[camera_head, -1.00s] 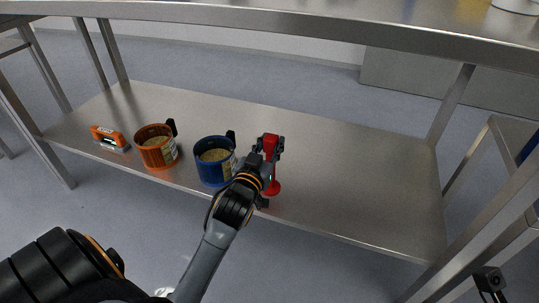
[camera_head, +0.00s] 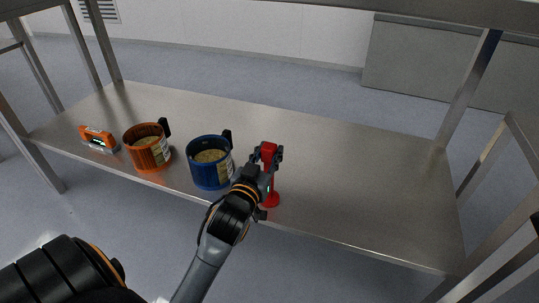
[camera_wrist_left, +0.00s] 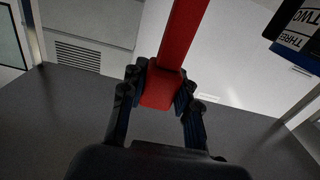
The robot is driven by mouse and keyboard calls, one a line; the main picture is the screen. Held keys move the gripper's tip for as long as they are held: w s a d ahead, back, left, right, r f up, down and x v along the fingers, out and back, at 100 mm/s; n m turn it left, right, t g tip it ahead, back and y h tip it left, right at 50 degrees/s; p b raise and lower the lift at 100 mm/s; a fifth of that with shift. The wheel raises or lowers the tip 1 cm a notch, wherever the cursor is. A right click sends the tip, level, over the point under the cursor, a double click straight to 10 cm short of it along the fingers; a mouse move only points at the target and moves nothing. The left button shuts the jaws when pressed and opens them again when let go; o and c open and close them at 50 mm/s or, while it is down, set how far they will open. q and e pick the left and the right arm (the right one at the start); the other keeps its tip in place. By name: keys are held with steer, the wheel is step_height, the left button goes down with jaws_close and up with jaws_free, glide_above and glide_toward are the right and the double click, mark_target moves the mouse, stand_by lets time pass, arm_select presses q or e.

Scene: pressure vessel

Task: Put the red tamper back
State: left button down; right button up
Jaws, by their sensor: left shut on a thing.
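The red tamper (camera_head: 271,198) stands upright at the front edge of the steel shelf (camera_head: 350,190), just right of the blue container. My left gripper (camera_head: 268,160) is shut on the tamper's upper part. In the left wrist view the red tamper (camera_wrist_left: 178,45) sits between the fingers of the left gripper (camera_wrist_left: 160,88). My right gripper is not in view.
A blue container (camera_head: 209,175) with a handle stands left of the tamper. An orange container (camera_head: 147,154) and an orange-and-grey device (camera_head: 98,138) stand further left. The right part of the shelf is bare. A shelf post (camera_head: 468,85) rises at the right.

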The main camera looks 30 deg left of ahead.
arm_select(q)
steer(key=shift+r, duration=0.1)
steer(key=c, duration=1)
jaws_free()
steer(key=shift+f, duration=0.2)
